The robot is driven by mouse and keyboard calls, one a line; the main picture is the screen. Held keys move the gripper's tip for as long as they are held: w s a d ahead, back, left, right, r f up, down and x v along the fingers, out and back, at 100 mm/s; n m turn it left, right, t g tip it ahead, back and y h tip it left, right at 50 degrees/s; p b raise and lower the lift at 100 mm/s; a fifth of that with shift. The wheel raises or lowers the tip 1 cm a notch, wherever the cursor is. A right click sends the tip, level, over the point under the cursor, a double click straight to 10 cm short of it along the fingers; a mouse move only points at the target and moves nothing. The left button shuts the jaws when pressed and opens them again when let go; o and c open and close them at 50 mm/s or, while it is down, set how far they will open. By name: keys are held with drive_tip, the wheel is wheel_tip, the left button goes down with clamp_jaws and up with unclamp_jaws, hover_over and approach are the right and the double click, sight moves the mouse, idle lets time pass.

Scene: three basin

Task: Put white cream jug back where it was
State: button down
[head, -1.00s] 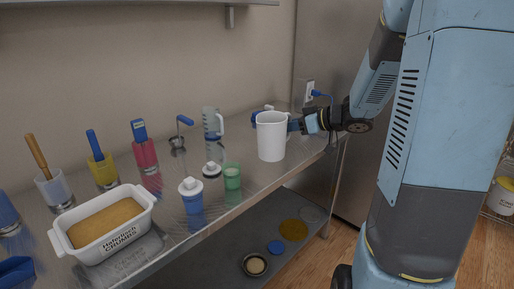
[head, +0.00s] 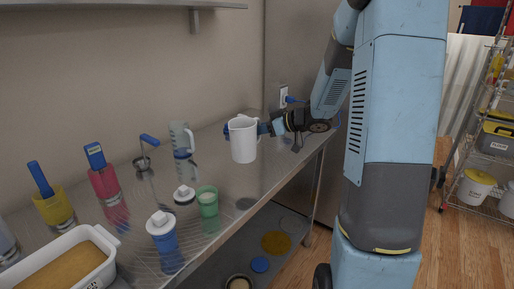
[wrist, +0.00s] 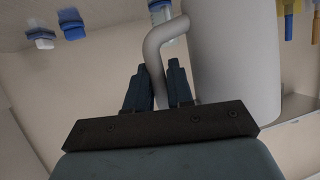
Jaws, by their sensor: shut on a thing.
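The white cream jug (head: 243,141) is upright at the right part of the steel table in the head view. My gripper (head: 262,128) reaches it from the right and is shut on its handle. In the wrist view the two dark fingers (wrist: 160,85) stand on either side of the handle (wrist: 158,48), and the jug's body (wrist: 235,60) fills the upper right. I cannot tell whether the jug's base touches the table.
A green cup (head: 207,203), a blue bottle with white cap (head: 162,232), a clear measuring jug (head: 182,137) and a loaf tin (head: 103,263) stand to the left on the table. Bare steel (head: 285,150) lies right of the jug. A wire rack (head: 478,150) stands far right.

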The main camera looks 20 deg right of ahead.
drive_tip(key=w+f, duration=0.2)
drive_tip(key=f, duration=0.1)
drive_tip(key=w+d+f, duration=0.1)
drive_tip(key=w+f, duration=0.4)
drive_tip(key=f, duration=0.2)
drive_tip(key=shift+w+d+f, duration=0.1)
drive_tip(key=shift+w+d, duration=0.05)
drive_tip(key=shift+d, duration=0.2)
drive_tip(key=c, duration=1)
unclamp_jaws()
drive_tip(key=shift+d, duration=0.1)
